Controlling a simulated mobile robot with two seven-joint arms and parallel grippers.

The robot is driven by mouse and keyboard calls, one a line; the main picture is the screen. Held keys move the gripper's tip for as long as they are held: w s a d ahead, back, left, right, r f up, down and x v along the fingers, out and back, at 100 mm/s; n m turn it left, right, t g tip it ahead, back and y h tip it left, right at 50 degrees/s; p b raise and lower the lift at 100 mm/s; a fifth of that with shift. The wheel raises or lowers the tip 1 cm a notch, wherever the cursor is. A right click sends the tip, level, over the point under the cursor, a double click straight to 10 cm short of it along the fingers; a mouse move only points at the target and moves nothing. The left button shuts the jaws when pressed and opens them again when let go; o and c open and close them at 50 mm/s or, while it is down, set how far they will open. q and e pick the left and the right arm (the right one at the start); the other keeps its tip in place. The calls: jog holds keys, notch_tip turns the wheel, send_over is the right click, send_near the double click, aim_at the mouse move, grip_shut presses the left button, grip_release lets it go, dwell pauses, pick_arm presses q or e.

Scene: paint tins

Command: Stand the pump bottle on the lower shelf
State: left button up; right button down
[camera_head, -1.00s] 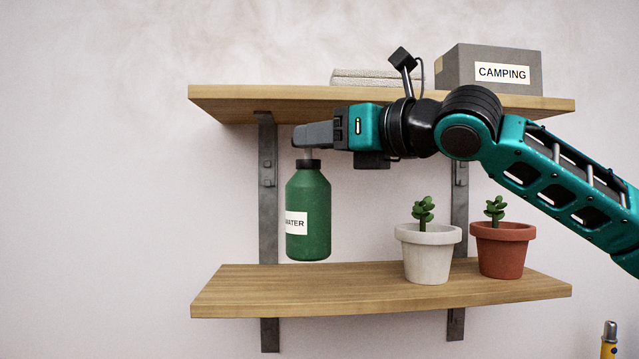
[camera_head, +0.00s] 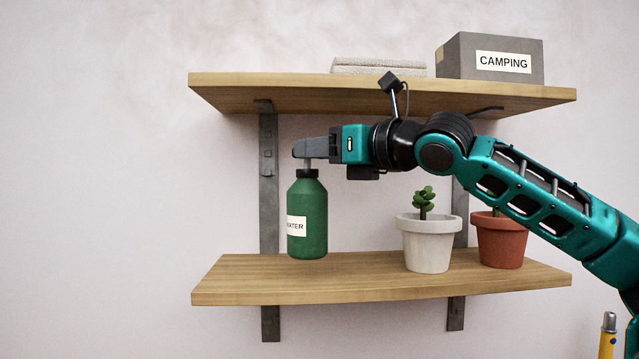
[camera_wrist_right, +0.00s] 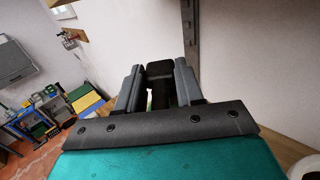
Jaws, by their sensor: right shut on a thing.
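The pump bottle (camera_head: 308,215) is green with a dark collar and a white label whose visible part reads "ATER". It hangs upright from my right gripper (camera_head: 306,150), which is shut on its pump top. The bottle's base is at the left part of the lower shelf (camera_head: 350,283); I cannot tell whether it touches the wood or is just above it. In the right wrist view the fingers (camera_wrist_right: 160,88) close on the dark pump top (camera_wrist_right: 160,72), and the bottle's body is mostly hidden. My left gripper is not in view.
A white pot (camera_head: 428,248) and a terracotta pot (camera_head: 501,245) with plants stand on the lower shelf to the right. The upper shelf (camera_head: 400,98) is close above my gripper, carrying a grey CAMPING box (camera_head: 460,58) and a pale flat stack (camera_head: 378,66). The shelf's left end is free.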

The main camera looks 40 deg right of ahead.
aim_at(317, 176)
notch_tip(317, 176, down, 3)
jog(key=b, duration=0.3)
jog(key=shift+f, duration=0.15)
jog(key=shift+w+f, duration=0.1)
jog(key=shift+f, duration=0.2)
jog(key=shift+d, duration=0.1)
jog(key=c, duration=0.7)
grip_release()
jog(key=shift+f, duration=0.15)
